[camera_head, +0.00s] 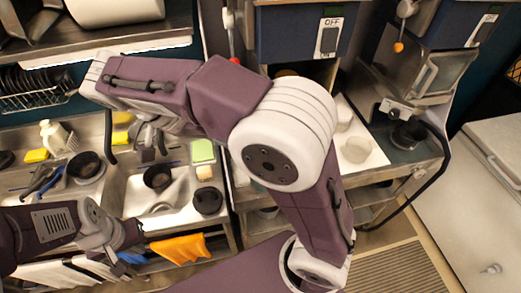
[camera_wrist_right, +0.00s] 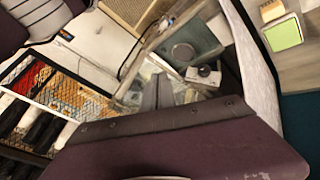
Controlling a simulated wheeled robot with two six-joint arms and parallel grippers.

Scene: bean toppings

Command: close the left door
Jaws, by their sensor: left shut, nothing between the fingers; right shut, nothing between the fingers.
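No door is plain to me as the left one. In the head view, a blue-fronted machine (camera_head: 288,35) with an OFF label stands at top centre, and my right arm hides part of its front. A similar machine on the right has a metal-framed panel (camera_head: 445,72) that looks swung out. My left gripper (camera_head: 138,238) is shut and empty at lower left, near an orange cloth (camera_head: 182,248). My right gripper (camera_head: 150,143) is shut and empty above the sink area; its fingers also show in the right wrist view (camera_wrist_right: 160,90). Neither gripper is at a door.
The sink counter holds a dark round bowl (camera_head: 158,177), a black lidded cup (camera_head: 208,200) and a green sponge (camera_head: 203,151). A dish rack (camera_head: 38,88) is at far left. A white counter (camera_head: 450,190) is at right. My right arm crosses the middle.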

